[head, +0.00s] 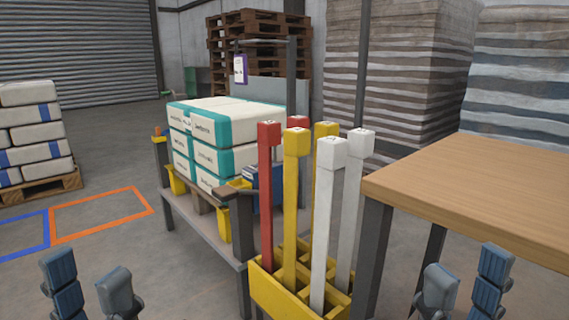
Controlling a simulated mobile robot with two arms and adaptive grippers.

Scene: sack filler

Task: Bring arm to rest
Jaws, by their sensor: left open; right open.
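My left gripper (90,288) shows at the bottom left of the head view. Its two blue-grey fingers point up and stand apart, with nothing between them. My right gripper (465,288) shows at the bottom right, with its two fingers also apart and empty. Only the finger parts of both grippers show; the arms are below the picture edge. Neither gripper is seen touching anything. The right one appears in front of the wooden table (480,190) and its dark legs.
A yellow divided holder (277,296) with red, yellow and white upright bars stands between the grippers. Behind it, a grey bench (205,222) carries stacked white-and-teal sacks (215,130). Sacks on a pallet (45,189) stand at left. Floor with orange and blue markings is clear.

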